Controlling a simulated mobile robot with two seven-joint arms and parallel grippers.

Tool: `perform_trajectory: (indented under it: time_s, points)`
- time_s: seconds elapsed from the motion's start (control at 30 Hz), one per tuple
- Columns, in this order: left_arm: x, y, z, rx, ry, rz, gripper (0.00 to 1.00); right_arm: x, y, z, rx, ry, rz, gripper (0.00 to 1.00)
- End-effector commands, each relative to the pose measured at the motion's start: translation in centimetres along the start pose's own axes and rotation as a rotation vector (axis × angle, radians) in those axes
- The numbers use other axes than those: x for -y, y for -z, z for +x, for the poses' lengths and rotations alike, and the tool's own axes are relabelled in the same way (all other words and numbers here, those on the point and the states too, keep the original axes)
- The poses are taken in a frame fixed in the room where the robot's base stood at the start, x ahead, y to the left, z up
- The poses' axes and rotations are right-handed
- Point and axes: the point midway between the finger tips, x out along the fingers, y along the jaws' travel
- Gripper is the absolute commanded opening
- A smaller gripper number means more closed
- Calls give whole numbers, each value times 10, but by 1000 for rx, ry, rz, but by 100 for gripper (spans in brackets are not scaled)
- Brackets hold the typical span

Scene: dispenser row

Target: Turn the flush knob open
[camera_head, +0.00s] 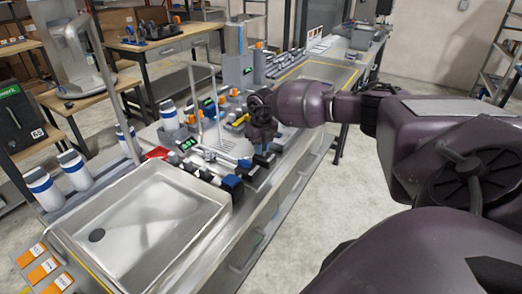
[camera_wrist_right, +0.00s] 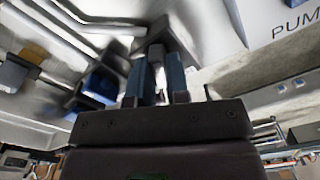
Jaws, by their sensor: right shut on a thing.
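My right gripper (camera_head: 264,154) reaches down to the front edge of the dispenser bench, near the middle of the row. In the right wrist view its two blue-lined fingers (camera_wrist_right: 160,82) are closed on a small grey knob (camera_wrist_right: 156,52), which I take to be the flush knob. Its label and turn angle cannot be read, and my gripper hides it in the head view. My left gripper is not in view.
A blue-capped fitting (camera_head: 230,183) stands on the front edge, left of my gripper. A steel sink (camera_head: 130,235) fills the near left. White bottles with blue bands (camera_head: 75,170) stand behind it. The floor right of the bench (camera_head: 320,190) is clear.

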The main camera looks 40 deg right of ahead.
Motion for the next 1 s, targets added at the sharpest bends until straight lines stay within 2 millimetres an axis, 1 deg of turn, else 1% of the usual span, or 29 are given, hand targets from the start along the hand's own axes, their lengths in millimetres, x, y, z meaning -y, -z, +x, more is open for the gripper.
perform_trajectory:
  time_s: [0.03, 0.2, 0.5, 0.7, 1.0]
  points:
    - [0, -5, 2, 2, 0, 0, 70, 1, 0, 2, -1, 1, -43, 0]
    - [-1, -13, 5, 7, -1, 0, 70, 0, 0, 2, -1, 1, -194, 0]
    - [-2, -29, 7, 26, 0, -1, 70, 0, 0, 1, -1, 0, -394, 0]
    - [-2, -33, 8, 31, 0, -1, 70, 0, 0, 0, 0, 0, -470, 0]
    - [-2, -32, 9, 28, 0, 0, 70, 0, 0, -1, 1, 0, -507, 0]
